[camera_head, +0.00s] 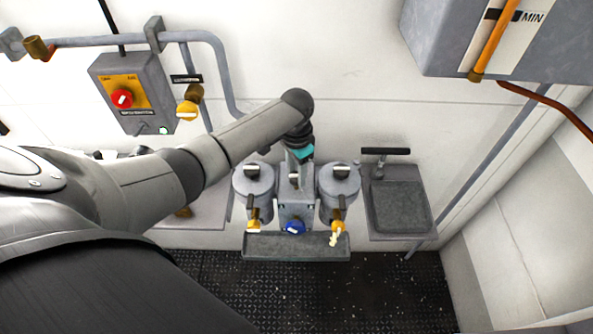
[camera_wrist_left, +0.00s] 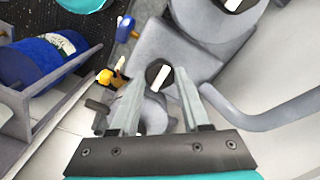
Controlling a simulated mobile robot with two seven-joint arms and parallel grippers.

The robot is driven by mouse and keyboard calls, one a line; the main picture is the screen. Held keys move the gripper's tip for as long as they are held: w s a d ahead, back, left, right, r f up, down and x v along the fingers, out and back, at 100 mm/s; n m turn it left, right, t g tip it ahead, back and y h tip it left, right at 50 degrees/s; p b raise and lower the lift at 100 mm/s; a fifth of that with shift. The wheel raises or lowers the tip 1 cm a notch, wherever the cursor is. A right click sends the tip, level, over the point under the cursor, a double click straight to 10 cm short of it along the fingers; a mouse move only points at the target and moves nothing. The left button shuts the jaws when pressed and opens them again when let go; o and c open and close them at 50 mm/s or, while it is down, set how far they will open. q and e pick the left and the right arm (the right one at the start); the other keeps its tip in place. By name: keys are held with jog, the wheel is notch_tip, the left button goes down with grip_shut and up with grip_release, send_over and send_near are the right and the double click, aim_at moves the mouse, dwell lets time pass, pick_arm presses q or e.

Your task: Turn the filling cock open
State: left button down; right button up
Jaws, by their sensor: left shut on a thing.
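The filling cock, a small black knob with a white bar, sits between two grey canisters; it shows in the wrist view (camera_wrist_left: 159,75) and in the head view (camera_head: 294,181). No label on it is readable. My left gripper (camera_head: 299,163) reaches down to it from above. In the wrist view my left gripper's fingers (camera_wrist_left: 160,85) stand on either side of the knob and are shut on it. The white bar lies slanted in that view. My right gripper is not in view.
The left canister (camera_head: 253,186) and right canister (camera_head: 340,185) stand close beside, each with a black-topped knob and yellow tap. A sink-like basin (camera_head: 400,207) stands right. A blue drum (camera_wrist_left: 46,63) shows left.

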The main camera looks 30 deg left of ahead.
aim_at(296, 175)
pick_arm(q)
jog(key=shift+c, duration=1.9)
grip_release()
jog(key=shift+r, duration=0.1)
notch_tip(296, 175, up, 15)
jog(key=shift+b, duration=0.3)
